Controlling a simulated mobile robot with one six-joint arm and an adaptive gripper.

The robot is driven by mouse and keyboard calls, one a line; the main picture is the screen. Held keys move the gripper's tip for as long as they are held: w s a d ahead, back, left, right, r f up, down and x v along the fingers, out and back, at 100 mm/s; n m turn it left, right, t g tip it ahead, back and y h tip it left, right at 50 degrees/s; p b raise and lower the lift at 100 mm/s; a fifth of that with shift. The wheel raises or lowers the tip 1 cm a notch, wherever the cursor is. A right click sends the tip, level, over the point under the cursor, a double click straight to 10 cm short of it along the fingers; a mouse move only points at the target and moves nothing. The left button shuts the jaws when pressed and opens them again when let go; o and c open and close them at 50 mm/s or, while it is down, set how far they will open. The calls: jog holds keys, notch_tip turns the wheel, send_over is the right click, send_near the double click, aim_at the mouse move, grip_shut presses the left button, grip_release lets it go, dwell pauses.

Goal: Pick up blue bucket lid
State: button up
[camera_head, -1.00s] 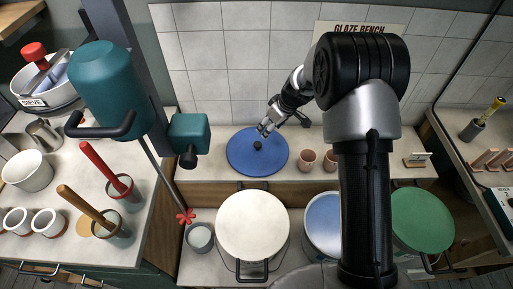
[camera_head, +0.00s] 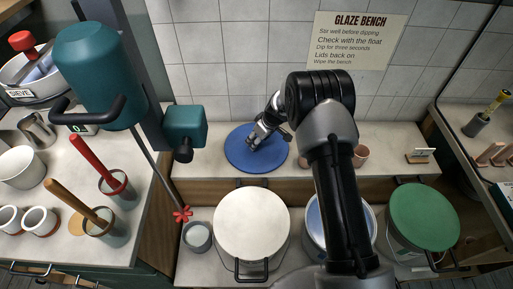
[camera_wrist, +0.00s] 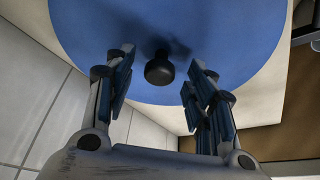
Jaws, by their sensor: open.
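The blue bucket lid (camera_head: 242,158) is a flat round disc lying on the bench shelf against the tiled wall. In the wrist view the lid (camera_wrist: 90,30) fills the upper part, with a dark round knob (camera_wrist: 160,69) at its middle. My gripper (camera_head: 256,142) is over the lid. In the wrist view my gripper (camera_wrist: 158,85) is open, with one finger on each side of the knob and gaps to both. I cannot tell how far the fingertips are above the lid. The head view hides the knob behind the gripper.
Below the shelf stand a white-lidded bucket (camera_head: 250,222), an open bucket partly behind my arm, and a green-lidded bucket (camera_head: 424,215). A terracotta cup (camera_head: 360,155) stands right of the lid. A teal mixer (camera_head: 98,75) with a red paddle (camera_head: 181,214) hangs at the left.

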jog(key=shift+w+a+f, duration=0.1)
jog(key=shift+w+f, duration=0.05)
jog(key=shift+f, duration=0.15)
jog(key=shift+r, duration=0.1)
grip_shut()
dwell(0.4)
